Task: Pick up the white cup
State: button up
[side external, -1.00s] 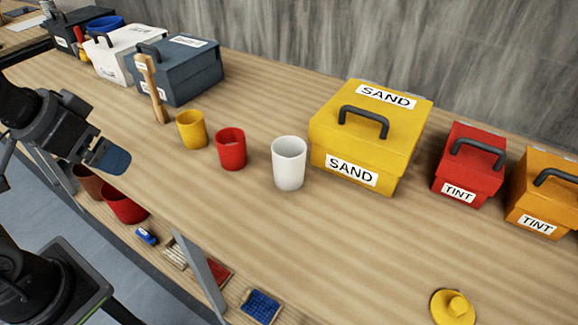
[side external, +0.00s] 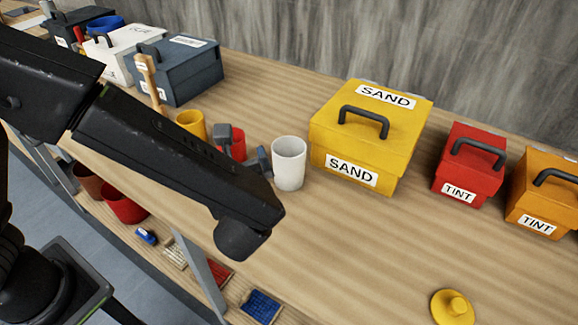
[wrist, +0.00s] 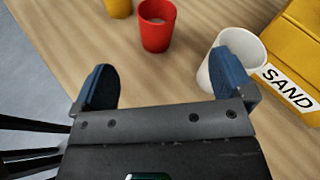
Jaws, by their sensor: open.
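The white cup (side external: 289,165) stands upright on the wooden bench, left of the yellow SAND box. My gripper (side external: 245,150) is beside it on its left, in front of the red cup (side external: 238,146), which it partly hides. In the wrist view my gripper (wrist: 168,85) is open with nothing between its fingers. Its right finger overlaps the white cup (wrist: 252,48) there and hides part of it. I cannot tell whether that finger touches the cup. The red cup (wrist: 157,26) shows beyond the gap between the fingers.
The yellow SAND box (side external: 365,140) stands close to the right of the white cup. A yellow cup (side external: 191,122) is left of the red one. Red (side external: 469,165) and orange (side external: 543,193) TINT boxes stand farther right. A yellow lid (side external: 452,308) lies near the front edge.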

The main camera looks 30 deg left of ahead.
aim_at(290, 163)
jog(key=d+f+m+t+h, duration=0.1)
jog(key=d+m+t, duration=0.1)
jog(key=d, duration=0.1)
jog(key=d+f+m+t, duration=0.1)
jog(key=d+m+t, duration=0.1)
jog(key=d, duration=0.1)
jog(key=d+f+m+t+h, duration=0.1)
jog(key=d+m, duration=0.1)
jog(key=d, duration=0.1)
jog(key=shift+w+d+f+m+t+h, duration=0.15)
jog(key=shift+d+f+m+t+h, duration=0.15)
jog(key=shift+d+f+m+t, duration=0.1)
jog(key=shift+w, duration=0.25)
jog(key=x, duration=0.7)
jog(key=shift+w+a, duration=0.25)
jog(key=shift+a, duration=0.05)
jog(key=shift+a+x, duration=0.25)
jog(key=shift+x, duration=2.5)
jog(key=shift+s+f, duration=0.1)
jog(key=shift+f, duration=0.1)
jog(key=c, duration=1)
jog(key=shift+c, duration=0.2)
